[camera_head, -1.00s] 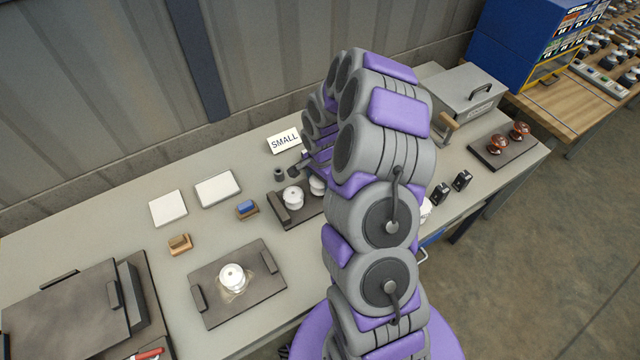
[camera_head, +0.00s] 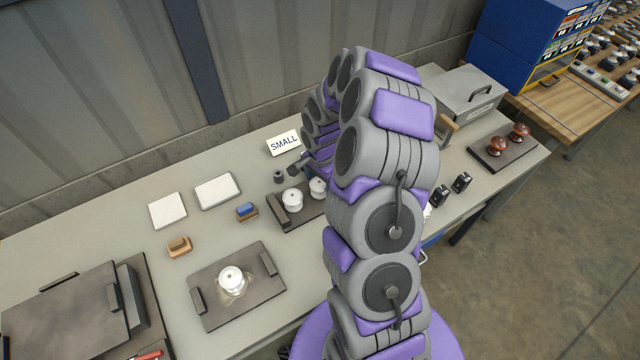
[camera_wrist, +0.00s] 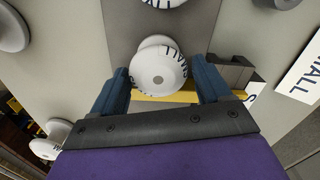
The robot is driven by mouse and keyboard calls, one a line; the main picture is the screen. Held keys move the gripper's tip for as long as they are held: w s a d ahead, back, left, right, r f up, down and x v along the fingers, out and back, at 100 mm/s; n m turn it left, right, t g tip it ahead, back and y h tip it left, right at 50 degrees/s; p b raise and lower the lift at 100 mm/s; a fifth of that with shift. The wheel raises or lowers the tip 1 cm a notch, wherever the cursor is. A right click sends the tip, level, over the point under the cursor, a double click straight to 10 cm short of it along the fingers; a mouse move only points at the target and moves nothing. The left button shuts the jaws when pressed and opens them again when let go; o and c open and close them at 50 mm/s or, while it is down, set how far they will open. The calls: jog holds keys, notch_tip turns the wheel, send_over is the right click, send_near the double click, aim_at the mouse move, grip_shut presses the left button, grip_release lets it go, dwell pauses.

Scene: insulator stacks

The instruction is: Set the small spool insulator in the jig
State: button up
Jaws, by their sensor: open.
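In the wrist view, my gripper (camera_wrist: 160,72) is open, with blue fingers on either side of a white spool insulator (camera_wrist: 158,68) lettered SMALL. Narrow gaps show beside it, and I see no contact. A second white lettered insulator (camera_wrist: 163,2) is cut off at the top edge. In the head view, two white insulators (camera_head: 292,199) (camera_head: 318,186) stand on a dark tray (camera_head: 291,223) beside my arm. Another white insulator (camera_head: 231,278) stands on a dark plate (camera_head: 210,310) with raised end blocks. I cannot tell which fixture is the jig. My fingertips are hidden in the head view.
A SMALL sign (camera_head: 284,143) stands behind the tray. Two white pads (camera_head: 217,190) (camera_head: 168,210), a blue-topped block (camera_head: 246,211) and a tan block (camera_head: 179,246) lie left. A grey box (camera_head: 470,95) and brown insulators on a plate (camera_head: 505,155) are right.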

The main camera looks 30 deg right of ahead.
aim_at(320, 181)
notch_tip(320, 181, up, 10)
jog(key=shift+f+p, duration=0.2)
jog(key=shift+p, duration=0.4)
jog(key=s+a+r+n, duration=0.7)
jog(key=s+a+r, duration=0.3)
jog(key=s+r, duration=0.2)
jog(key=s+a+r+n, duration=0.1)
jog(key=s+n, duration=0.1)
jog(key=s, duration=0.4)
jog(key=s+a+r+n+g, duration=0.1)
jog(key=s+a+r+n, duration=0.1)
jog(key=s, duration=0.5)
jog(key=s+a+r+n, duration=0.2)
jog(key=s+n, duration=0.1)
jog(key=s, duration=0.4)
jog(key=shift+s+r+n+g, duration=0.25)
jog(key=shift+n+g, duration=0.15)
jog(key=shift+f, duration=0.25)
